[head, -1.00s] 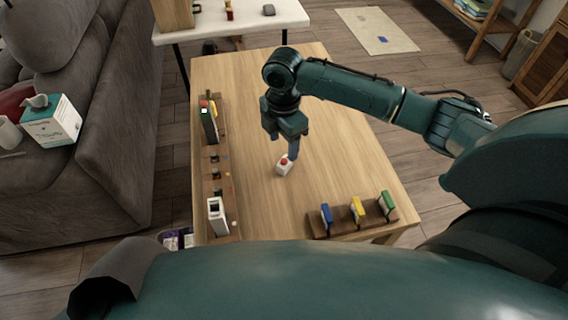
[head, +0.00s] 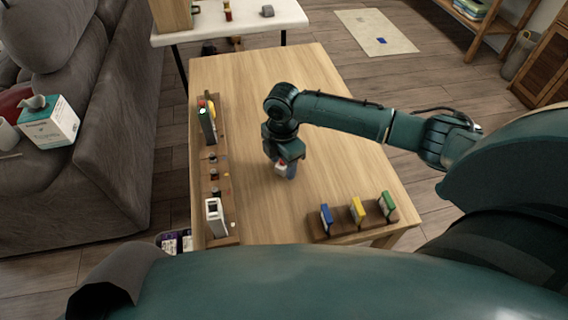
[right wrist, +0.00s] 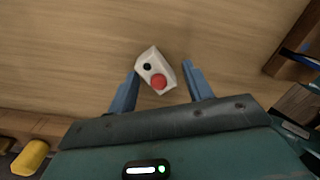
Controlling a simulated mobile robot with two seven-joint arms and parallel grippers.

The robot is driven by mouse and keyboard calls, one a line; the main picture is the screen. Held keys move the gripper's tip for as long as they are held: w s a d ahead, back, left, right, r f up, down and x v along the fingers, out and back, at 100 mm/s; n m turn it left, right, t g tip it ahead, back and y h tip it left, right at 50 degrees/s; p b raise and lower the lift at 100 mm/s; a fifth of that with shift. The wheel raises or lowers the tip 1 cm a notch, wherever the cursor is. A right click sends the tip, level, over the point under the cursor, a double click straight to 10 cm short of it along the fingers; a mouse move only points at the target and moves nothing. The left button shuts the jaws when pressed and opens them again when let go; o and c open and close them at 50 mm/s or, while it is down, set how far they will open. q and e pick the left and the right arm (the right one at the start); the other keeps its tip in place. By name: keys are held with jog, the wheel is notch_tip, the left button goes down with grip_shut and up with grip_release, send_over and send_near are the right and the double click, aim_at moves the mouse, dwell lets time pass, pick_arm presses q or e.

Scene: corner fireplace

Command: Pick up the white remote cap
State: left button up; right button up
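The white remote cap (right wrist: 154,66) has a red button and a black dot. In the right wrist view it lies on the wooden table between the blue fingers of my right gripper (right wrist: 160,88), with gaps at both sides. In the head view the cap (head: 281,168) is mostly hidden by my right gripper (head: 282,172), which points down over it. The right gripper is open. My left gripper is not in view.
The wooden table (head: 320,130) is clear around the cap. A wooden rack (head: 226,182) with several items runs along its left side. A rack with blue (head: 326,217), yellow (head: 357,210) and green (head: 388,204) pieces stands at the front right. A grey sofa (head: 110,130) is at left.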

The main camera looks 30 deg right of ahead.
jog(key=c, duration=1)
jog(key=shift+o, duration=0.2)
